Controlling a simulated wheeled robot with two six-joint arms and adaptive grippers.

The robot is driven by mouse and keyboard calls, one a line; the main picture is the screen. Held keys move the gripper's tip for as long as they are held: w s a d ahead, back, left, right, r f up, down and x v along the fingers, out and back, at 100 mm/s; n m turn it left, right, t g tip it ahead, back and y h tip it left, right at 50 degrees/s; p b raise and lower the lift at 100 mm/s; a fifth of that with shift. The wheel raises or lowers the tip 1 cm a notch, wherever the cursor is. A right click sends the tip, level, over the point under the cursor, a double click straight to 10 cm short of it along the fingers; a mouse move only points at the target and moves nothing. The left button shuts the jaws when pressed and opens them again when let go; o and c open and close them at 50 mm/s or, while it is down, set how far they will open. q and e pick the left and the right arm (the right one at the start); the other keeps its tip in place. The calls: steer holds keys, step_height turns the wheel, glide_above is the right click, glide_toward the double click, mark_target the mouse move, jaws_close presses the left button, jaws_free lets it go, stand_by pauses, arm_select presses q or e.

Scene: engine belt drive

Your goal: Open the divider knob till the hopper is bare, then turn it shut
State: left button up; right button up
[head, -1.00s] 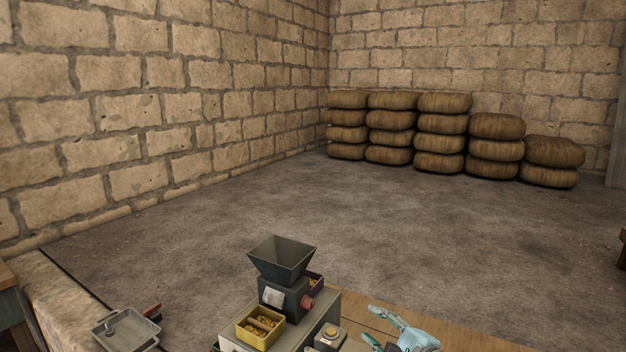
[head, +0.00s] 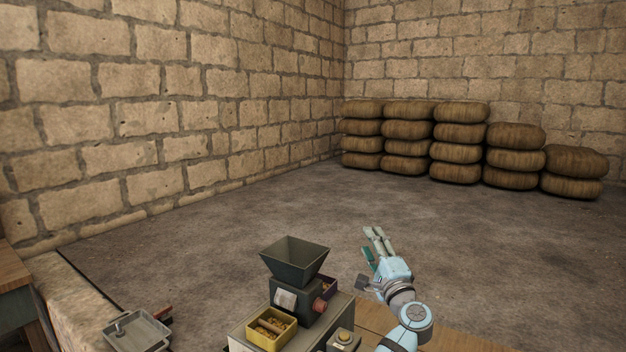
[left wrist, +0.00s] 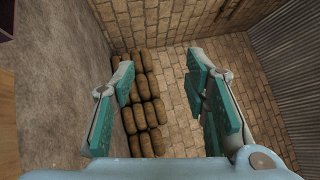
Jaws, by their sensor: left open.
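The dark hopper (head: 294,262) stands upright on a dark divider block (head: 290,298). Its visible inner walls are bare, but I cannot see its bottom. A reddish knob (head: 319,305) sits on the block's right face. A yellow bin (head: 267,339) in front of the block holds brownish pieces. A purple bin (head: 329,287) behind the knob, partly hidden, also holds some. My left gripper (head: 371,244) is raised to the right of the hopper, apart from it and the knob. In the left wrist view the left gripper (left wrist: 158,66) is open with nothing between its fingers. My right gripper is out of view.
The grey machine base (head: 330,326) carries a small box with a yellowish button (head: 344,337). A metal tray (head: 140,332) lies at lower left. A wooden surface (head: 455,340) extends right. Stacked sacks (head: 458,142) stand far back. Open floor lies beyond the machine.

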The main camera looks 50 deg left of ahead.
arm_select(q)
steer(key=s+a+r+n+g+y, duration=0.1)
steer(key=s+a+r+n+y, duration=0.1)
steer(key=a+r, duration=0.4)
steer(key=s+a+r+n+g+y, duration=0.2)
steer(key=s+a+r, duration=0.4)
steer(key=r, duration=0.3)
steer(key=shift+a+r+n+y, duration=0.25)
steer(key=shift+a+n+y, duration=0.2)
steer(key=shift+n, duration=0.45)
